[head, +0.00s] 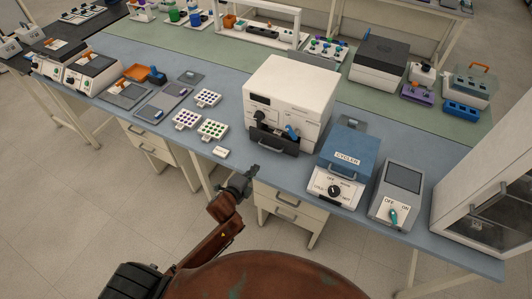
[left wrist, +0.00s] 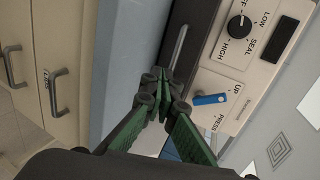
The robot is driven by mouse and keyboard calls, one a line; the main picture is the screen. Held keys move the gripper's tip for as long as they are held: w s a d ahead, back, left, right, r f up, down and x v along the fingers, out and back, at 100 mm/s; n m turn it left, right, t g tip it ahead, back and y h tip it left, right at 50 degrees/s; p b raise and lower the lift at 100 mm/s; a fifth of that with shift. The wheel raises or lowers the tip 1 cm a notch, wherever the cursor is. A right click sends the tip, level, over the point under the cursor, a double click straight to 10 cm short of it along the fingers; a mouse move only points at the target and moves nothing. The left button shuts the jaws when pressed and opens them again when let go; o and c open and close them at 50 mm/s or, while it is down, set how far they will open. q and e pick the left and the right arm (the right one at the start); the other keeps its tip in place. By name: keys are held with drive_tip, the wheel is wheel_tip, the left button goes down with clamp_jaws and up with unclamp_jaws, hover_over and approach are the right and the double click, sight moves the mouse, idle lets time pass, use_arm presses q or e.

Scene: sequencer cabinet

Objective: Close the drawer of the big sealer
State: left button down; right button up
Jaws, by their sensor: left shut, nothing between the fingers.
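The big sealer (head: 290,90) is a large white box on the blue bench in the head view. Its front has a dark dial and a blue lever. Its black drawer (head: 275,148) sticks out at the lower front, with a bar handle. My left gripper (head: 254,171) is shut and empty, just in front of and below the drawer at the bench edge. In the left wrist view, the shut fingertips (left wrist: 160,82) are close to the drawer's metal handle (left wrist: 178,46); I cannot tell if they touch. The dial (left wrist: 239,26) and blue lever (left wrist: 209,99) show beside it. My right gripper is out of view.
The blue cycler (head: 345,155) and a grey switch box (head: 397,190) stand right of the sealer. Several well plates (head: 213,129) lie to its left. Bench drawers with handles (head: 288,205) are under the edge. The bench strip before the sealer is narrow.

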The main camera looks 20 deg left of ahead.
use_arm(q)
drive_tip(key=x, duration=0.7)
drive_tip(key=shift+w, duration=0.15)
drive_tip(key=w, duration=0.2)
drive_tip(key=shift+w+d+r, duration=0.2)
drive_tip(key=shift+w, duration=0.05)
drive_tip(key=shift+w+r, duration=0.1)
drive_tip(key=shift+w, duration=0.75)
